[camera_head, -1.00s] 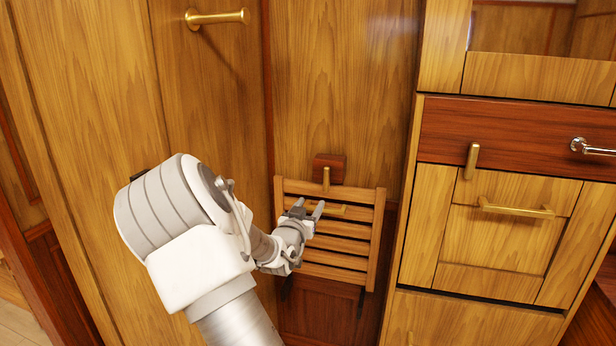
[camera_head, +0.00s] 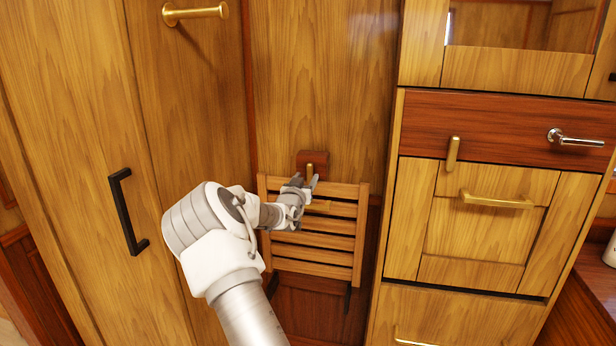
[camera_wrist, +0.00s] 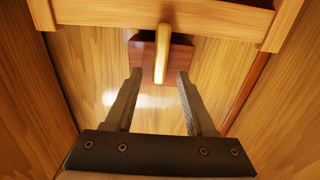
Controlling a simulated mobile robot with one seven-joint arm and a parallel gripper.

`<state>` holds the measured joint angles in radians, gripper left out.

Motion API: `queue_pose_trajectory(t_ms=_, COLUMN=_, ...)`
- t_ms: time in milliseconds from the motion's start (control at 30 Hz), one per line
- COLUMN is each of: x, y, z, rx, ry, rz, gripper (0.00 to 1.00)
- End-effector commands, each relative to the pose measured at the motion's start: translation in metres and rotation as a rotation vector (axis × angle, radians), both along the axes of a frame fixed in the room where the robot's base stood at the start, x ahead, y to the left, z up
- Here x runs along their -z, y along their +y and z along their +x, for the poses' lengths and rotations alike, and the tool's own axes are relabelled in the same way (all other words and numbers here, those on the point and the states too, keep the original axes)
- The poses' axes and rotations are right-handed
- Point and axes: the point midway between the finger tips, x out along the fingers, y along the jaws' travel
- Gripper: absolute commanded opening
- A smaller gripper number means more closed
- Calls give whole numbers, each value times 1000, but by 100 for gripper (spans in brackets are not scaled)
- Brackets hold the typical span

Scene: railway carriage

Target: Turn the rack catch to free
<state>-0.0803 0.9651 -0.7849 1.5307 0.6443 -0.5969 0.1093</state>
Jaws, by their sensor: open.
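The rack catch is a small brass bar (camera_head: 310,171) on a dark red wooden block (camera_head: 318,158), just above the slatted wooden rack (camera_head: 312,254), which is folded up against the panel. In the wrist view the brass catch (camera_wrist: 161,53) stands lengthwise in the picture, in front of its block (camera_wrist: 181,58). My gripper (camera_head: 305,183) is at the rack's top edge, close to the catch. In the wrist view its open fingers (camera_wrist: 158,75) point at the catch, one to each side. The catch's lower end lies between the fingertips in the picture; no contact shows.
A brass peg (camera_head: 196,13) is on the panel above left. A black handle (camera_head: 128,212) is on the left door. At right, a cabinet carries another brass catch (camera_head: 453,154), a brass pull (camera_head: 497,201) and a chrome lever (camera_head: 575,139).

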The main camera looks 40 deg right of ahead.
Motion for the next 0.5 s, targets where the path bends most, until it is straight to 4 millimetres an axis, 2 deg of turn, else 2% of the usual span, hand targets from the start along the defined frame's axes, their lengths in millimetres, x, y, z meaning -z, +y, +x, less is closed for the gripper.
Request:
queue_pose_trajectory(t_ms=200, x=1, y=-18, z=15, rx=0, ry=1, rz=-1, gripper=55)
queue_pose_trajectory(t_ms=500, x=0, y=-25, z=21, rx=0, ry=1, rz=1, gripper=55)
